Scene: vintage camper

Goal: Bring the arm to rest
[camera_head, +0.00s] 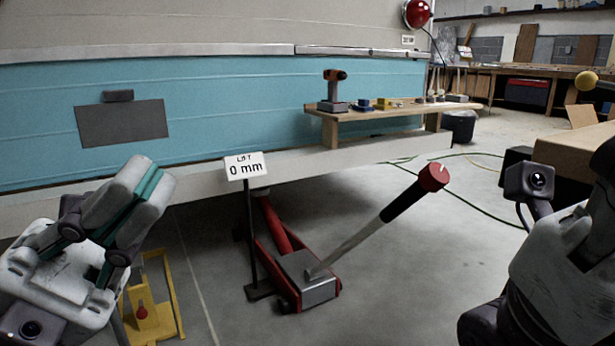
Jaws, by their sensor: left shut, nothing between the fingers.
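My left gripper (138,200) is at the left of the head view, in front of the lower edge of the camper side. Its two fingers are together with nothing between them. It is apart from the jack. My right arm shows at the right edge; its fingertips are outside the view.
A red floor jack (305,278) with a raised handle stands on the floor by the camper (240,95). A sign (245,166) reading "LIFT 0 mm" stands beside it. A yellow stand (165,300) is below my left gripper. A wooden shelf (395,112) holds a drill (334,88).

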